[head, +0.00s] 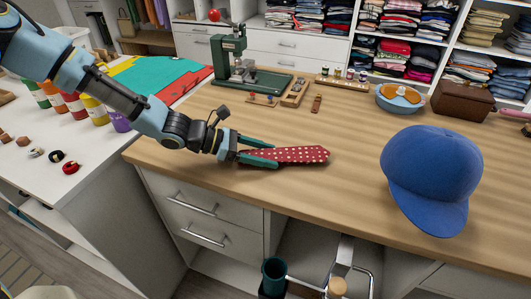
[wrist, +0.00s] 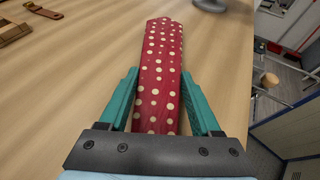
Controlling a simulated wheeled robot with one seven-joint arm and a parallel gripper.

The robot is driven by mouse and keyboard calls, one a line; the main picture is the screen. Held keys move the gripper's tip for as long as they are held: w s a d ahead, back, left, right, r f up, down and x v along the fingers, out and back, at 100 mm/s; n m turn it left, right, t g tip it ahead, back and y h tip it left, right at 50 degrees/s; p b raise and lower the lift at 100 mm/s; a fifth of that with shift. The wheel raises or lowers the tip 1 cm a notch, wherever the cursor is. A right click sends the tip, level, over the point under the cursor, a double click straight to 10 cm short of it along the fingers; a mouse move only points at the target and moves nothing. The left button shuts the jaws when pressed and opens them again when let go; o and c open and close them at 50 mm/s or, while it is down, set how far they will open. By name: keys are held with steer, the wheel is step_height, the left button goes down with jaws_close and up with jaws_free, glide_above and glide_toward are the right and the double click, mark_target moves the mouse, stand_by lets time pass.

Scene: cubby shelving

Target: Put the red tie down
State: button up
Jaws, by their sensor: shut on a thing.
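The red tie (head: 302,155) with pale dots lies along the wooden counter (head: 345,200), pointing right from my gripper (head: 262,153) in the head view. My gripper is shut on the tie, one teal finger on each side of it. In the wrist view the tie (wrist: 158,70) runs straight ahead from between the fingers (wrist: 165,105), its far end near the top edge. It is at or just above the counter top; I cannot tell whether it touches. The part of the tie nearest the palm is hidden.
A blue cap (head: 430,175) sits on the counter to the right. A green press (head: 235,65), wooden trays (head: 295,92), a blue bowl (head: 400,98) and a brown box (head: 462,102) stand along the back. Bare counter lies between the tie and the cap. The counter's front edge is close.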

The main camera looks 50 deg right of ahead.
steer(key=shift+f, duration=0.1)
steer(key=o, duration=1.5)
steer(key=shift+w+a+r, duration=0.1)
steer(key=shift+w+r, duration=0.05)
steer(key=shift+r, duration=0.05)
steer(key=b+v, duration=0.2)
steer(key=v, duration=0.9)
steer(key=shift+w+a+r, duration=0.1)
steer(key=shift+w+a, duration=0.1)
steer(key=shift+w, duration=0.1)
